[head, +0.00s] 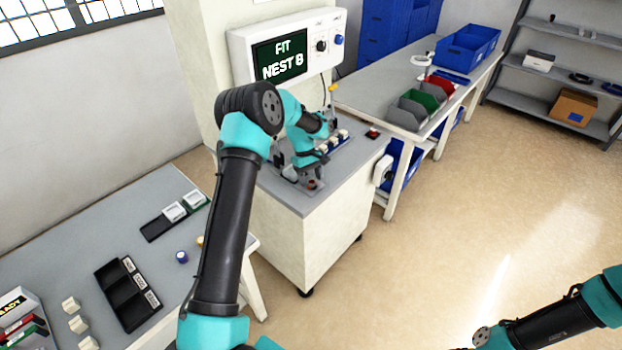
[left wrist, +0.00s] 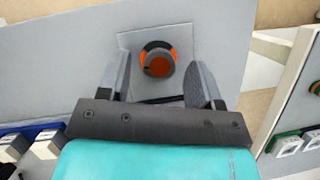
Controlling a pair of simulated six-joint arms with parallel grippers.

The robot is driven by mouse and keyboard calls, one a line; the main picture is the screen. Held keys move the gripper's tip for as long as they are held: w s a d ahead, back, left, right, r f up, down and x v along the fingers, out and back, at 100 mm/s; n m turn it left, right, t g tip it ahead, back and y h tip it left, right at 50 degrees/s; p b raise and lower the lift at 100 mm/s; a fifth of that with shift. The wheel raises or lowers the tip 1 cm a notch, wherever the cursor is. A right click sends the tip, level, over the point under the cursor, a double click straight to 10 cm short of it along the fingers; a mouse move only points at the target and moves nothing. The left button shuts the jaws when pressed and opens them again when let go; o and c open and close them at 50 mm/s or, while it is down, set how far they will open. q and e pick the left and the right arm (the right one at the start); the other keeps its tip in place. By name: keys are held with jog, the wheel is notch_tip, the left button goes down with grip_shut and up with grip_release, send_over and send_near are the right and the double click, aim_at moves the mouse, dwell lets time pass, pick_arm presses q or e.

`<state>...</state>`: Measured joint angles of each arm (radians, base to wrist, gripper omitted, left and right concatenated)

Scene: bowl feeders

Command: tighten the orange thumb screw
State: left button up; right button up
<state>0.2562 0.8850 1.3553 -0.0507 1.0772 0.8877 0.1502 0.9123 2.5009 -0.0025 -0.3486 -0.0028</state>
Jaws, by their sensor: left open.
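The orange thumb screw (left wrist: 159,64) shows in the left wrist view as a round knob with orange and dark parts on a grey square plate (left wrist: 190,40). My left gripper (left wrist: 160,85) is open, with one finger on each side of the screw in that picture. I cannot tell whether the fingers touch it. In the head view my left gripper (head: 311,184) points down at the near edge of the machine's grey top (head: 335,185), and the screw there is mostly hidden. My right arm shows at the lower right; its gripper is not clearly visible.
A panel (head: 285,55) reading "FIT NEST 8" stands behind the machine. A left table holds a black tray (head: 128,293). A right bench holds coloured bins (head: 437,84).

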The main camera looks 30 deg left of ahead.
pick_arm(q)
jog(key=shift+f, duration=0.15)
jog(key=c, duration=0.9)
